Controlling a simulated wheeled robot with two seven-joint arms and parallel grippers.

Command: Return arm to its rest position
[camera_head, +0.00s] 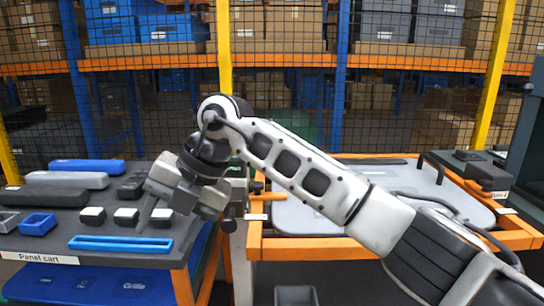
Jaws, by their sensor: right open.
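My right arm reaches in from the lower right across the picture. Its gripper (160,206) hangs over the right part of the panel cart (40,243), fingers pointing down. The jaws are open and I see nothing held between them. One pale finger comes down close to the small white-topped blocks; whether it touches the cart top or a block I cannot tell. My left gripper is not in view.
The cart holds a blue tray (120,243), a blue bin (37,224), a grey handle-like bar (67,180) and a blue bar (87,166). An orange-framed fixture with a grey door panel (300,217) stands right of it. Mesh fencing and shelves stand behind.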

